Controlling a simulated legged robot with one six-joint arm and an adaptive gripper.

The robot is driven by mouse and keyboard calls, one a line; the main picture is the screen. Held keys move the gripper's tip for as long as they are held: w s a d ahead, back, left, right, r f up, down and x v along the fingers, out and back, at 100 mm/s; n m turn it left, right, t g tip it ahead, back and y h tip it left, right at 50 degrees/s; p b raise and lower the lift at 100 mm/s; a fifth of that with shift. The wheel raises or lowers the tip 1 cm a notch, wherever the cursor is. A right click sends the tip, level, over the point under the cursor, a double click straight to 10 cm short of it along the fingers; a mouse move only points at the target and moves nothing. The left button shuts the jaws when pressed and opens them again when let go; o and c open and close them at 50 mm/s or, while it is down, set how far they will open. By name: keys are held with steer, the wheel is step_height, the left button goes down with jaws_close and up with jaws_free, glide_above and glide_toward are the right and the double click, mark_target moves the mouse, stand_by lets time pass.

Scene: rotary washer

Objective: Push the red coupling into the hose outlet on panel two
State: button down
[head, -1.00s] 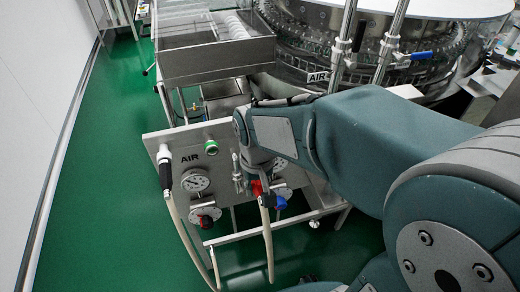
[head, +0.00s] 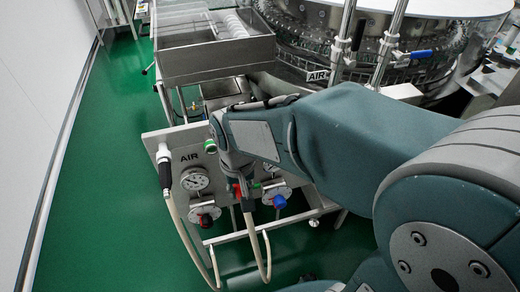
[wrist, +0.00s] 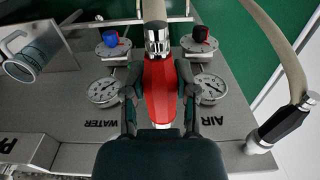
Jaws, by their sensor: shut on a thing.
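The red coupling (wrist: 160,90) sits between the two fingers of my gripper (wrist: 159,80), which is shut on it, as the wrist view shows. A metal ferrule and a beige hose (wrist: 154,12) extend from its far end. In the head view my gripper (head: 240,186) is in front of the steel panel (head: 158,143), and only a bit of red (head: 236,190) shows there. A green-ringed outlet (head: 210,146) is on the panel just left of my wrist. The coupling's near end is hidden by my gripper in the wrist view, and I see no contact with an outlet.
A black-and-white hose coupling (head: 165,170) is on the panel's left side, by the AIR label. Green floor (head: 105,200) is open at left.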

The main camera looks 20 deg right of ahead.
steer(key=shift+a, duration=0.1)
steer(key=shift+a, duration=1.9)
steer(key=shift+w, duration=0.15)
steer(key=shift+w, duration=2.8)
steer(key=shift+w, duration=0.7)
steer(key=shift+c, duration=1.6)
jaws_free()
steer(key=shift+r, duration=0.15)
